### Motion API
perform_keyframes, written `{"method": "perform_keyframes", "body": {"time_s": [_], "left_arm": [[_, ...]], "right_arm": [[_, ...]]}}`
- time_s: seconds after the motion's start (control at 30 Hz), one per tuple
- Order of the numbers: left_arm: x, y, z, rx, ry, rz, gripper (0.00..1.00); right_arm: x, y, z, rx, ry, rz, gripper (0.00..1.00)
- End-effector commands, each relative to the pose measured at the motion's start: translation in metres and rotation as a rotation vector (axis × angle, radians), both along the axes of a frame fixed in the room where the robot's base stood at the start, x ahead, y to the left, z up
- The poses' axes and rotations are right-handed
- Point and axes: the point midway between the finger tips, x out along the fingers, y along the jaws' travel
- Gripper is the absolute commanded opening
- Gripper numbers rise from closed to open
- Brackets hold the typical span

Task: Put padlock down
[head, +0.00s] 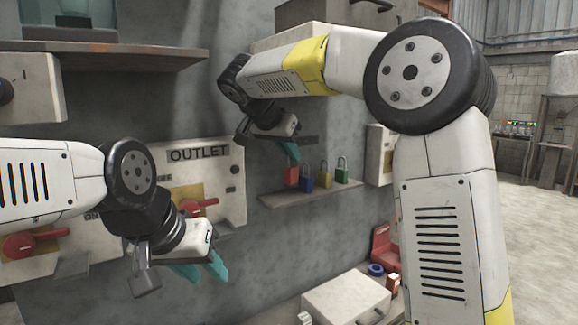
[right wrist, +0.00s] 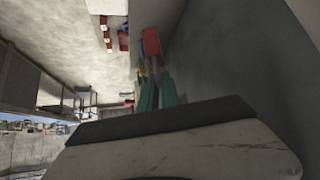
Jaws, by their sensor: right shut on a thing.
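My right gripper (head: 290,150) is shut on the red padlock (head: 290,175) by its upper part. The red padlock hangs upright at the left end of the small wall shelf (head: 315,194); I cannot tell whether its bottom touches the shelf. It also shows in the right wrist view (right wrist: 151,42) beyond the teal fingertips (right wrist: 158,90). To its right on the shelf stand a blue padlock (head: 307,183), a yellow padlock (head: 324,174) and a green padlock (head: 342,170). My left gripper (head: 202,270) is open and empty, its teal fingers apart, below the OUTLET panel.
The OUTLET panel (head: 228,160) with a red handle (head: 197,207) is on the wall left of the shelf. Another red handle (head: 30,243) is further left. A white box (head: 345,303) stands low at the front. A ledge (head: 110,52) juts out at upper left.

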Motion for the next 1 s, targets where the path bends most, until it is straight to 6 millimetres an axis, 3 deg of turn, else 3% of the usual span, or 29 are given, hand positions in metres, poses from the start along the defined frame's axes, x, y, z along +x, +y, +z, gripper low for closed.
{"method": "perform_keyframes", "body": {"time_s": [0.17, 0.4, 0.73, 0.87, 1.0], "left_arm": [[0.000, 0.000, 0.000, 0.000, 0.000, 0.000, 0.36], [0.000, 0.000, 0.000, 0.000, 0.000, 0.000, 0.36], [0.000, 0.000, 0.000, 0.000, 0.000, 0.000, 0.36], [0.000, 0.000, 0.000, 0.000, 0.000, 0.000, 0.36], [0.000, 0.000, 0.000, 0.000, 0.000, 0.000, 0.36]], "right_arm": [[0.011, 0.007, -0.002, 0.001, 0.001, 0.000, 0.00], [0.009, 0.006, -0.035, -0.001, -0.001, 0.001, 0.00], [0.009, 0.006, -0.038, 0.000, -0.001, 0.001, 0.00], [0.009, 0.006, -0.038, 0.001, -0.002, 0.000, 0.28], [0.009, 0.006, -0.038, 0.001, -0.002, 0.000, 0.28]]}}
